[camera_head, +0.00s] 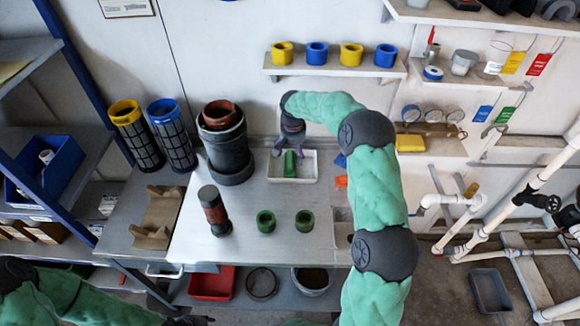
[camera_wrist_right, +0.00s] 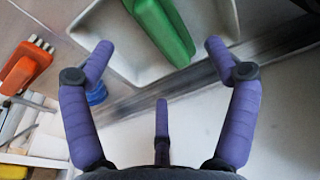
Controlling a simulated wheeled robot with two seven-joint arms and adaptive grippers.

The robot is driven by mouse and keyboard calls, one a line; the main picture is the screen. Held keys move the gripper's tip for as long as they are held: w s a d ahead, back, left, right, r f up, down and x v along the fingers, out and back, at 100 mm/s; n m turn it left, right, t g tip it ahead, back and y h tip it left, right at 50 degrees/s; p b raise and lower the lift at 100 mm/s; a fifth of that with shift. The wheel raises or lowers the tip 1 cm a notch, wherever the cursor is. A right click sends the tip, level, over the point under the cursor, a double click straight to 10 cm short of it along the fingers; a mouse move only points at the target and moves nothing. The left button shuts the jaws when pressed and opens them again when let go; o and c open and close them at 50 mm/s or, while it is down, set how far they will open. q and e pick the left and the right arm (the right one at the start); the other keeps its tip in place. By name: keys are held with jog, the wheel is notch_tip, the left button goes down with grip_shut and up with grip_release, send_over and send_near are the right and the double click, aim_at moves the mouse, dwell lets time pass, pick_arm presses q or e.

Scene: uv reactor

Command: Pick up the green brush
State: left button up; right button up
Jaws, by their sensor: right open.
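The green brush (camera_head: 290,163) lies in a shallow white tray (camera_head: 314,168) at the back of the bench. In the right wrist view the green brush (camera_wrist_right: 165,25) lies at the top, inside the white tray (camera_wrist_right: 90,42), and its upper end is cut off by the frame edge. My right gripper (camera_head: 290,148) is above the tray, close to the brush. In the right wrist view its purple fingers (camera_wrist_right: 160,65) are spread with nothing between them. My left arm is at the lower left, and its gripper (camera_head: 190,320) barely shows at the bottom edge.
An orange brush (camera_head: 341,182) and a blue item (camera_head: 340,161) lie right of the tray. A dark cylinder (camera_head: 230,155) stands to its left. Two green rings (camera_head: 265,221) and a red-and-black tube (camera_head: 214,210) stand in front. A shelf (camera_head: 335,71) with cups hangs above.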

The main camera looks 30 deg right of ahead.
aim_at(292, 159)
notch_tip(292, 159, down, 2)
jog(key=shift+w+d+f, duration=0.1)
jog(key=shift+w+f, duration=0.05)
jog(key=shift+f, duration=0.05)
notch_tip(292, 159, down, 4)
jog(key=shift+f+b, duration=0.25)
jog(key=shift+b, duration=0.9)
jog(key=shift+w+f, duration=0.15)
jog(key=shift+f, duration=0.3)
jog(key=shift+r, duration=0.1)
jog(key=c, duration=1.4)
